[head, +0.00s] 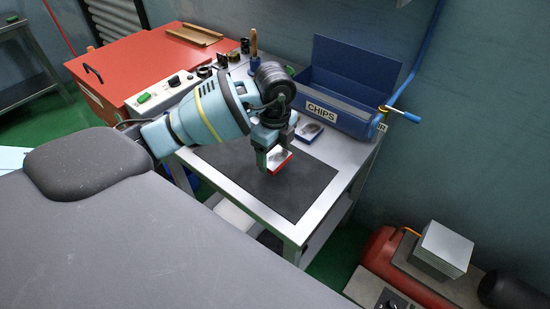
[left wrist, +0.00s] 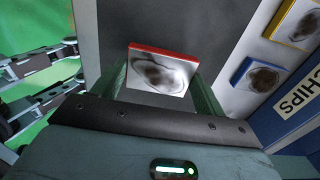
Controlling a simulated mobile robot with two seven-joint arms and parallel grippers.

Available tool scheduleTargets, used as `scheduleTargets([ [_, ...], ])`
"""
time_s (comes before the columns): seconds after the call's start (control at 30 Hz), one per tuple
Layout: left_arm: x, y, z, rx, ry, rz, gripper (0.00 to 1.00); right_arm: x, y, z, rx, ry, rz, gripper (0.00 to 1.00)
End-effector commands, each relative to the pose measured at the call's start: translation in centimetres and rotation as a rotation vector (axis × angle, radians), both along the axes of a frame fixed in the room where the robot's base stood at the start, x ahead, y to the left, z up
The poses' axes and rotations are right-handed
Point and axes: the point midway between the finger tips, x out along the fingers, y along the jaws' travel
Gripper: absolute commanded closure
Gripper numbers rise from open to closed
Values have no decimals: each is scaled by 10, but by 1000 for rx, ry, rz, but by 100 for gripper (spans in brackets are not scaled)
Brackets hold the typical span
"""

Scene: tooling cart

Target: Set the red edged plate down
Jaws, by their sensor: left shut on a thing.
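The red edged plate (head: 280,161) has a pale face with a dark grey smudge and a red rim along its edge. It also shows in the left wrist view (left wrist: 160,72), between the two fingers. My left gripper (head: 270,150) points down over the dark mat (head: 240,177) on the cart and is shut on the plate. The plate is over the mat; I cannot tell whether it touches it. My right gripper is not seen.
A blue edged plate (head: 308,132) lies on the cart beside the mat, and a yellow edged plate (left wrist: 295,22) shows beyond it in the left wrist view. A blue CHIPS bin (head: 340,115) stands at the back right. The mat's front is clear.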

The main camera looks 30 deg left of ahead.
Motion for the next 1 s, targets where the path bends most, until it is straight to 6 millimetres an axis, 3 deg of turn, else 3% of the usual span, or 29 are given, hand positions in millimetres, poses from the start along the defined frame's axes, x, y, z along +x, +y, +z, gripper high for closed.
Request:
scheduleTargets([
  [0.27,7,4,2,-1,-5,1,69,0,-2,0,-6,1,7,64],
  [0.53,8,5,-32,-1,-2,0,69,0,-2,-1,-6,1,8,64],
  [0.97,8,5,-37,-1,-4,0,69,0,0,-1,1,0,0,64],
  [1.0,8,5,-38,0,-2,0,25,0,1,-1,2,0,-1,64],
])
